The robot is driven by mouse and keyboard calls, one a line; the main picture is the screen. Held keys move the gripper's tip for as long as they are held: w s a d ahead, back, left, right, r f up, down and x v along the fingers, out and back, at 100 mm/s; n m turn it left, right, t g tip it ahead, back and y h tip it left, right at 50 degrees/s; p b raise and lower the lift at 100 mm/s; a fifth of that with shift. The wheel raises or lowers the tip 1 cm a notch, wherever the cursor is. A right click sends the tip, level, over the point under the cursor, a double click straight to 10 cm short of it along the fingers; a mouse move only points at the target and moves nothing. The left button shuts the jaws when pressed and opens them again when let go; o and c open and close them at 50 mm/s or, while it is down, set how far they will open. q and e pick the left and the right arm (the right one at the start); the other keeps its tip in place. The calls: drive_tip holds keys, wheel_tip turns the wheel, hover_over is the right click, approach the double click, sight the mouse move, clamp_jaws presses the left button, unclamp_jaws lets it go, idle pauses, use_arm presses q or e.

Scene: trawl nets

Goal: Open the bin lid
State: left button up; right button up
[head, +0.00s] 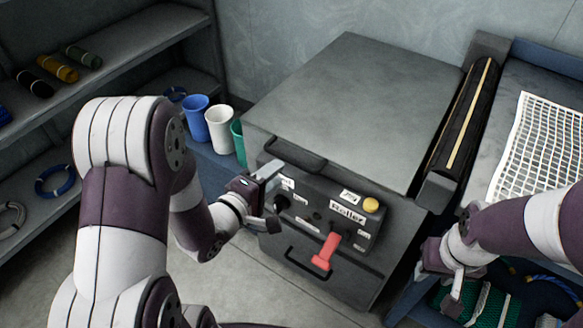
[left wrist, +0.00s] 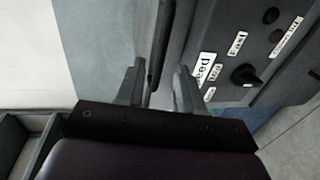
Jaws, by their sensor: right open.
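The bin is a dark grey box with a flat grey lid (head: 360,100), which is closed. A dark handle (head: 293,154) sticks out at the lid's front left edge. My left gripper (head: 270,175) is just in front of and below this handle. In the left wrist view its two fingers (left wrist: 158,85) are apart, with the dark handle edge (left wrist: 157,50) between them and no clear grip on it. My right gripper (head: 447,282) is open and empty, low at the right, away from the lid.
The front panel (head: 325,215) has knobs, labels, a yellow button (head: 371,204) and a red lever (head: 326,252). Blue, white and green cups (head: 219,128) stand left of the bin. A roller (head: 465,115) and netting table (head: 510,80) are at right. Shelves (head: 120,45) stand at left.

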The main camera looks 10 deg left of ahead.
sight(289, 162)
use_arm(q)
drive_tip(key=shift+b+x, duration=0.65)
drive_tip(key=shift+x, duration=3.25)
drive_tip(key=shift+a, duration=0.15)
clamp_jaws()
